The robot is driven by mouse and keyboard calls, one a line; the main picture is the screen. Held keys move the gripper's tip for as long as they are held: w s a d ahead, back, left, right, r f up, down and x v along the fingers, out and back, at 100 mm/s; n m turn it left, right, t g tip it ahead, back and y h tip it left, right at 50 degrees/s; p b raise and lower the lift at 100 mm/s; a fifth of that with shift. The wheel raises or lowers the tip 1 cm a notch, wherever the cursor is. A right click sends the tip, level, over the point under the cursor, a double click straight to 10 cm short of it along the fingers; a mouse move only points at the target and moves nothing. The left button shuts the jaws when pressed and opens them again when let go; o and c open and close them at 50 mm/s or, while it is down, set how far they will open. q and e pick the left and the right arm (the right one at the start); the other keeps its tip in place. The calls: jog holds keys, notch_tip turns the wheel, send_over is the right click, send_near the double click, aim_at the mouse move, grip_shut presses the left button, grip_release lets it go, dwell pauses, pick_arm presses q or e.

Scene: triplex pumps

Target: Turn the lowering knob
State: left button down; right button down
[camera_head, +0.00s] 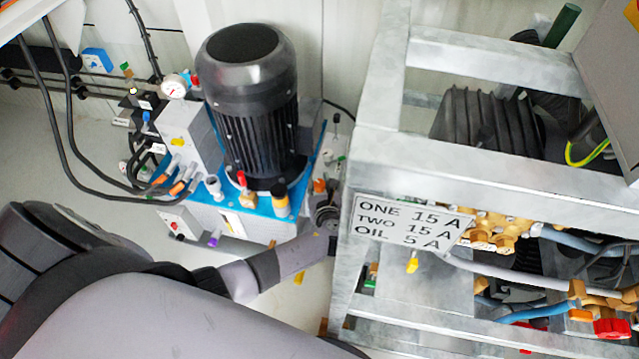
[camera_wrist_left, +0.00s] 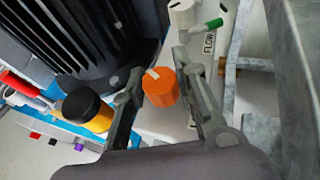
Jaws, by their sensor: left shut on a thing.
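The orange knob (camera_wrist_left: 158,90), with a white pointer mark on top, sits between the two fingers of my left gripper (camera_wrist_left: 158,76) in the left wrist view. I take it to be the lowering knob; no label on it can be read. The gripper is shut on the knob, with a finger on each side. My right gripper is not in view.
A black motor (camera_head: 250,105) stands on the blue pump base (camera_head: 232,222). A black-topped yellow cap (camera_wrist_left: 88,110) is left of the gripper; a white valve with a green handle (camera_wrist_left: 213,22) is beyond it. The grey metal frame (camera_head: 345,255) stands close on the right.

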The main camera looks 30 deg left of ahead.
aim_at(319, 184)
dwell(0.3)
pick_arm(q)
jog(key=c, duration=1.2)
grip_release()
jog(key=shift+c, duration=0.2)
notch_tip(319, 184, up, 10)
